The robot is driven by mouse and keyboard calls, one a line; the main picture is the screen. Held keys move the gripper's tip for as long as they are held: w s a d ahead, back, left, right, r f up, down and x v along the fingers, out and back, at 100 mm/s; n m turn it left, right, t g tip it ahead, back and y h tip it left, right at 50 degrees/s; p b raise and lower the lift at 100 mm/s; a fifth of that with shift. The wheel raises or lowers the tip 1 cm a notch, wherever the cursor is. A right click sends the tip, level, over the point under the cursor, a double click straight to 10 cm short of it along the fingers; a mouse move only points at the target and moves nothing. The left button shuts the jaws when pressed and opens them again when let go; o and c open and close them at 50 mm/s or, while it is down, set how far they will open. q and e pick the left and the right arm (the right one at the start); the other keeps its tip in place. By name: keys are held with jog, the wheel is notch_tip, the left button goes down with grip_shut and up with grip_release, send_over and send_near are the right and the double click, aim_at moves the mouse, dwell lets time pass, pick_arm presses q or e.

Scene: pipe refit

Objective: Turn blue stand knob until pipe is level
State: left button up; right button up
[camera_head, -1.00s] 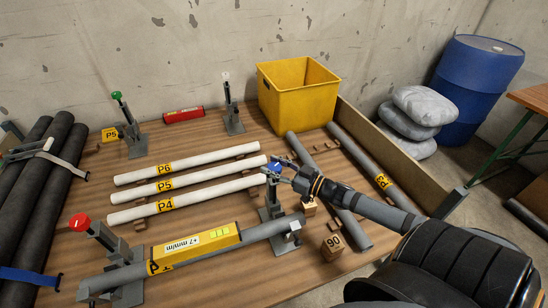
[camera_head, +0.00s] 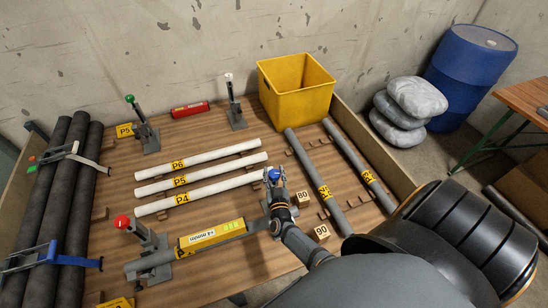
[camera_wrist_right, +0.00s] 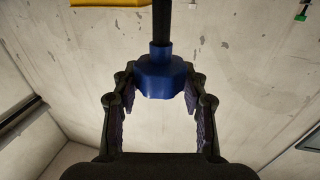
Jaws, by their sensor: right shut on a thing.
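The blue stand knob (camera_head: 273,174) tops the stand at the right end of the grey pipe (camera_head: 140,264). My right gripper (camera_head: 276,184) is shut on this knob. In the right wrist view the blue knob (camera_wrist_right: 160,76) sits between the two fingers (camera_wrist_right: 160,95). The pipe runs from the stand with the red knob (camera_head: 122,222) to the blue-knob stand, which my right arm partly hides. A yellow level (camera_head: 211,238) lies on the pipe, with a small display that seems to read +4 mm/m and a green window. My left gripper is out of view.
White pipes P4, P5 and P6 (camera_head: 198,161) lie behind the level. Grey pipes (camera_head: 308,160) lie to the right, near wooden blocks marked 80 (camera_head: 303,198) and 90 (camera_head: 321,233). A yellow bin (camera_head: 295,95) stands behind; black pipes (camera_head: 75,190) lie left.

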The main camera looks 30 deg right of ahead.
jog(key=shift+m+g+h, duration=0.9)
jog(key=shift+m+h, duration=0.2)
jog(key=shift+h, duration=0.3)
jog(key=shift+h, duration=0.3)
jog(key=o, duration=1.2)
jog(key=shift+c, duration=0.2)
jog(key=shift+s+a, duration=0.15)
jog(key=v, duration=0.7)
jog(key=shift+s+a+r, duration=0.1)
